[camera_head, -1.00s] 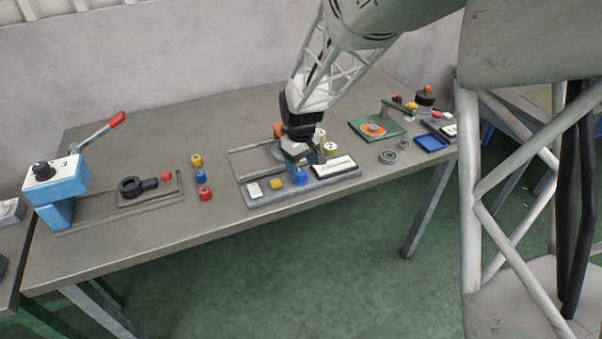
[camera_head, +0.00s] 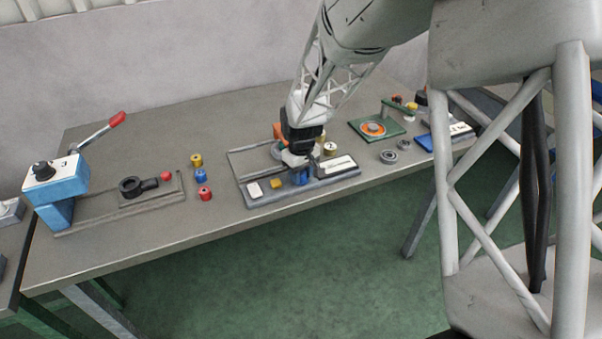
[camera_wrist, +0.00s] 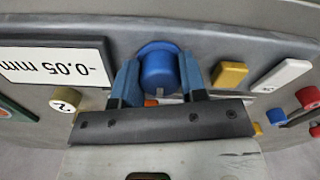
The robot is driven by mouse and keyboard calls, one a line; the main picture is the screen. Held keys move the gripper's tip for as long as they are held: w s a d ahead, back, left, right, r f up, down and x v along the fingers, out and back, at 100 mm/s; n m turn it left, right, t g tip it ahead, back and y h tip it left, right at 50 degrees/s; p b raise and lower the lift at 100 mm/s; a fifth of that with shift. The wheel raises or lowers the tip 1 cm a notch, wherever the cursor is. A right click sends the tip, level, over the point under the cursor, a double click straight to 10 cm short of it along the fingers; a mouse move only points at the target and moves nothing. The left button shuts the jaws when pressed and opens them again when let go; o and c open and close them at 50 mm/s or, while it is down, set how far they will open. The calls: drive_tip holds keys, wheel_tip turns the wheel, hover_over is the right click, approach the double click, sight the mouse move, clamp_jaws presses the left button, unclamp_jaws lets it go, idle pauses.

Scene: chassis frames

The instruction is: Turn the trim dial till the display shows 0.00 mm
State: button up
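The blue trim dial (camera_wrist: 158,72) is a round knob on the front of a grey gauge base (camera_head: 330,184). In the wrist view the two fingers of my gripper (camera_wrist: 160,78) stand on either side of it, very close to its sides. I cannot tell whether they press on it. The dial also shows in the head view (camera_head: 303,177), partly behind my gripper (camera_head: 300,163). The white display (camera_wrist: 50,65) beside the dial appears upside down in the wrist view and reads -0.05 mm.
A yellow button (camera_wrist: 230,75) and a white key (camera_wrist: 282,75) sit beside the dial on the same base. Yellow, blue and red cylinders (camera_head: 201,176) stand left of it. A blue lever press (camera_head: 56,190) is at the far left. A green fixture (camera_head: 376,129) and metal rings (camera_head: 389,156) lie to the right.

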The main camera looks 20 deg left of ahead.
drive_tip(key=shift+c, duration=1.3)
drive_tip(key=shift+m, duration=2)
drive_tip(key=o, duration=0.9)
drive_tip(key=shift+o, duration=0.2)
drive_tip(key=shift+r, duration=0.15)
drive_tip(key=shift+r, duration=3.75)
